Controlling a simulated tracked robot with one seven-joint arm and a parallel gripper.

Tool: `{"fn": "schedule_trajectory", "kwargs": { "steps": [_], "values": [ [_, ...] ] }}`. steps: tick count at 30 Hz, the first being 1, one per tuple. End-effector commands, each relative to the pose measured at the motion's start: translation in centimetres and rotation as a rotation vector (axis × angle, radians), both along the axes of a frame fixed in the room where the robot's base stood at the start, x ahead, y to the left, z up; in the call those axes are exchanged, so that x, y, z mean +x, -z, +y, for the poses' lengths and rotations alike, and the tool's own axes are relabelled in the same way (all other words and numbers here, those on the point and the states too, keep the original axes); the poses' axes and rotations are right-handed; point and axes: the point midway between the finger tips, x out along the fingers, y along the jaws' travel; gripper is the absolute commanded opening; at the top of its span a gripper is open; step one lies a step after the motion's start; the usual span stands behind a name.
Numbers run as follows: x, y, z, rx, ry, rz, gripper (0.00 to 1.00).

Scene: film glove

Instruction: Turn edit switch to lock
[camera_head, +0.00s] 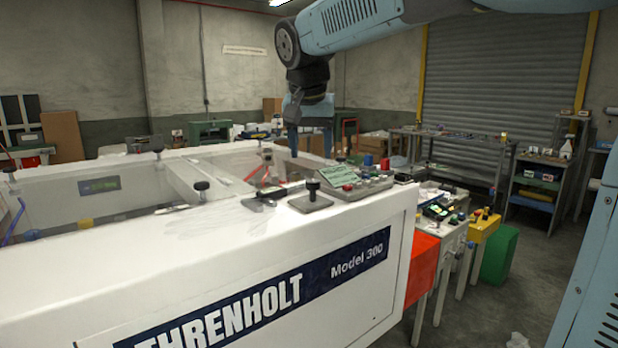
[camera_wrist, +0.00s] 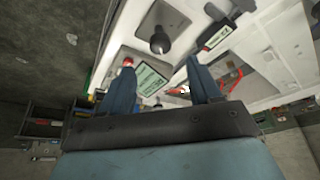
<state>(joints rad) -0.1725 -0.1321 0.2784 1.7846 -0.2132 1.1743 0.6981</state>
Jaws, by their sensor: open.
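A control panel (camera_head: 372,190) with a green display (camera_head: 338,174) and a red button (camera_head: 348,187) sits on the top right corner of the white machine. I cannot make out which of its small parts is the edit switch, nor its setting. My gripper (camera_head: 309,150) points down above and behind the panel, fingers apart and empty. In the wrist view, my gripper (camera_wrist: 160,82) spans the green display (camera_wrist: 152,78), with the red button (camera_wrist: 128,62) near the left finger. My fingers and palm hide part of the panel there.
The white machine (camera_head: 250,245) fills the foreground. A black knob on a plate (camera_head: 311,198) stands in front of the panel, and also shows in the wrist view (camera_wrist: 160,42). A raised beam (camera_head: 195,180) crosses the open bay. Benches with a yellow box (camera_head: 485,225) stand right.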

Motion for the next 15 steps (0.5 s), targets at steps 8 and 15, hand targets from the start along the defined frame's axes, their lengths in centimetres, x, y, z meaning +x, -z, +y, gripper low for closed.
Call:
{"fn": "schedule_trajectory", "kwargs": {
  "steps": [8, 15],
  "values": [
    [1.8, 4.6, -0.3, -0.001, -0.001, 0.003, 0.63],
    [2.8, 7.0, -0.5, 0.0, -0.001, 0.001, 0.63]
  ]
}}
